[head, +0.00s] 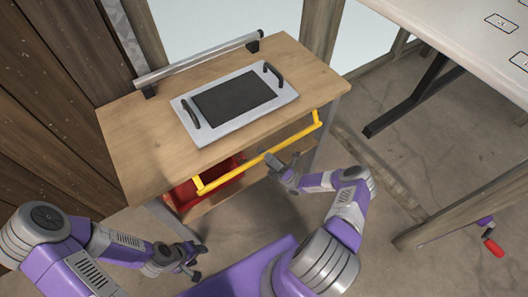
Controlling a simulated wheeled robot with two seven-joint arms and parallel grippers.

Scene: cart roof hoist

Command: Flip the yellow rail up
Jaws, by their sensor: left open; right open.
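The yellow rail (262,158) is a long bar with a short arm at each end. It runs along the front edge of the wooden bench (135,130), out from the edge and low, at about the level of the bench front. My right gripper (272,162) is open beside the middle of the rail, on its near side. I cannot tell whether its fingers touch the bar. My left gripper (192,265) is open and empty, low in front of the bench's left leg, well away from the rail.
A white tray (222,131) with a dark panel and two black handles lies on the bench. A grey bar (198,60) runs along the bench's back. A red bin (207,188) sits below. A pale table (470,35) and a red-handled crank (493,246) are at right.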

